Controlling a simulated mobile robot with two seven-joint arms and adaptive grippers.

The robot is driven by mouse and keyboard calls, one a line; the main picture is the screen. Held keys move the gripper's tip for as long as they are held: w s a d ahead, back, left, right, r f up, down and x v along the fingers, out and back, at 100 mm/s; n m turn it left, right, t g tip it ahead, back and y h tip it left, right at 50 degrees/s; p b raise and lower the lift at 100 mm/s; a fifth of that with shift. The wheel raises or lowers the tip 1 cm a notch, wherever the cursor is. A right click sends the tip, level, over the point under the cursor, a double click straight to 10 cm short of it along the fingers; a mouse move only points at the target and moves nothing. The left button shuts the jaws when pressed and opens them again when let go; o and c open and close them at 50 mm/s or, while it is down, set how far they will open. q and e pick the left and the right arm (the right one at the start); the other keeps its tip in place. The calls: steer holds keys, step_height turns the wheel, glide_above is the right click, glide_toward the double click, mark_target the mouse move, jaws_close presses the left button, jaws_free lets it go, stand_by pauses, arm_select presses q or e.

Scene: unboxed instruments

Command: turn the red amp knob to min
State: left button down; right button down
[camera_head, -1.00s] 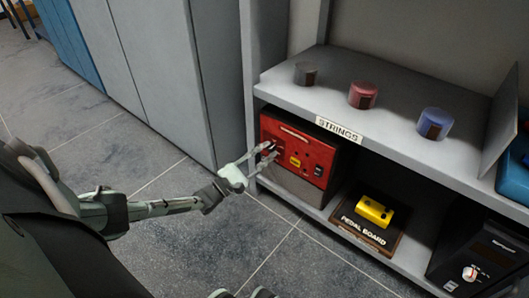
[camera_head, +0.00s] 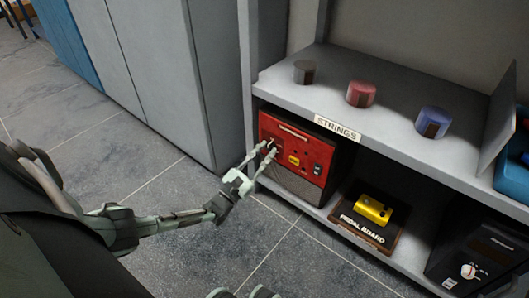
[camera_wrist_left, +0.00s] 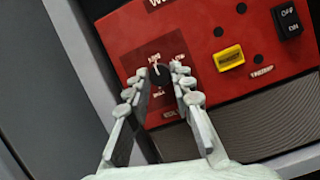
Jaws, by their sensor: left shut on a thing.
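The red amp (camera_head: 318,152) stands on the lower shelf at the left, and its red front panel fills much of the left wrist view (camera_wrist_left: 205,25). Its small black knob (camera_wrist_left: 160,76) has a white mark and sits between my fingertips, with small white labels around it that I cannot read surely. My left gripper (camera_head: 268,149) reaches the panel from the front left. Its two fingers are shut on the knob, one on each side, as the left wrist view (camera_wrist_left: 158,80) shows.
The amp also has a yellow label (camera_wrist_left: 230,58) and a black power switch (camera_wrist_left: 287,21). A pedal board (camera_head: 367,222) with a yellow pedal (camera_head: 374,210) lies to the right, then a black device (camera_head: 478,262). Several coloured cylinders stand on the upper shelf (camera_head: 400,118). Grey cabinets (camera_head: 165,70) stand left.

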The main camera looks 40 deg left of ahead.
arm_select(q)
steer(key=shift+w+a, duration=0.1)
steer(key=shift+w, duration=0.05)
steer(key=c, duration=1.3)
jaws_free()
steer(key=v, duration=1.2)
